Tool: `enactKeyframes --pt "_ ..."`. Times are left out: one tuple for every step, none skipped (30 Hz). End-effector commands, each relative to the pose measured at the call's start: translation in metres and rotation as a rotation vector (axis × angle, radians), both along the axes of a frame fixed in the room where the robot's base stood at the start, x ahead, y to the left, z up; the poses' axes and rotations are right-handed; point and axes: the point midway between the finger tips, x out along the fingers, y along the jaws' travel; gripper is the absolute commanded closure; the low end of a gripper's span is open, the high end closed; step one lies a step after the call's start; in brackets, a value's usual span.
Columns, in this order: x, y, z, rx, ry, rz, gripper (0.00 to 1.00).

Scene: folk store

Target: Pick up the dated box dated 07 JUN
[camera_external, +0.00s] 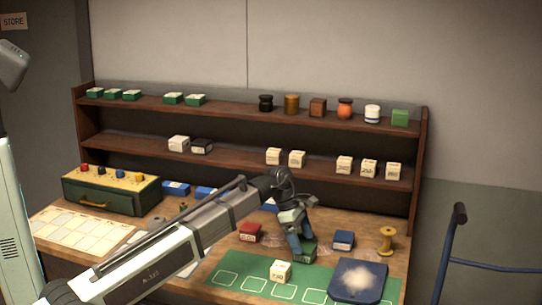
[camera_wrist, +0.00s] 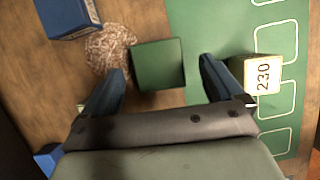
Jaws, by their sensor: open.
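Small cream boxes with dark printed labels stand on the lower shelf, a pair (camera_external: 285,158) near the middle and a group (camera_external: 368,168) at the right. Their print is too small to read, so I cannot tell which says 07 JUN. Another cream box (camera_external: 280,271) sits on the green mat; its label reads 230 in the wrist view (camera_wrist: 263,75). My gripper (camera_external: 297,240) is open and points down over the table. In the wrist view, a dark green box (camera_wrist: 158,64) lies between and beyond its open fingers (camera_wrist: 162,78), not visibly gripped.
A red box (camera_external: 250,231), a blue box (camera_external: 343,240) and a wooden spool (camera_external: 386,240) stand around my gripper. A dark blue pad (camera_external: 340,279) with a pale heap is at the front right. The green mat (camera_external: 230,278) is mostly clear. The shelf unit (camera_external: 240,141) stands behind.

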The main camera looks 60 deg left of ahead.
Motion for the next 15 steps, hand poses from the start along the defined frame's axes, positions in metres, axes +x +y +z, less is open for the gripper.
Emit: enactKeyframes --pt "0.001 -0.001 -0.007 0.000 0.002 -0.001 0.06" --pt "0.002 -0.001 -0.010 0.000 0.002 -0.001 0.06" --pt "0.004 -0.002 -0.015 0.000 0.002 -0.001 0.06" --pt "0.004 -0.002 -0.019 0.000 0.002 -0.001 0.06" --pt "0.006 -0.004 -0.022 0.000 0.002 -0.002 0.06" --pt "0.007 -0.005 -0.027 0.000 0.002 -0.002 0.06" --pt "0.008 -0.006 -0.030 0.000 0.002 -0.002 0.06" --pt "0.008 -0.007 -0.032 0.000 0.002 -0.002 0.06" --pt "0.009 -0.008 -0.034 0.000 0.002 -0.002 0.06" --pt "0.009 -0.008 -0.036 0.000 0.001 -0.001 0.06" --pt "0.010 -0.009 -0.036 0.000 0.000 -0.001 0.06" --pt "0.010 -0.009 -0.037 0.000 0.000 -0.001 0.06" --pt "0.010 -0.009 -0.037 0.000 0.000 -0.001 0.06" --pt "0.010 -0.009 -0.037 0.000 0.000 -0.001 0.06" --pt "0.010 -0.009 -0.036 0.000 0.000 -0.001 0.06"
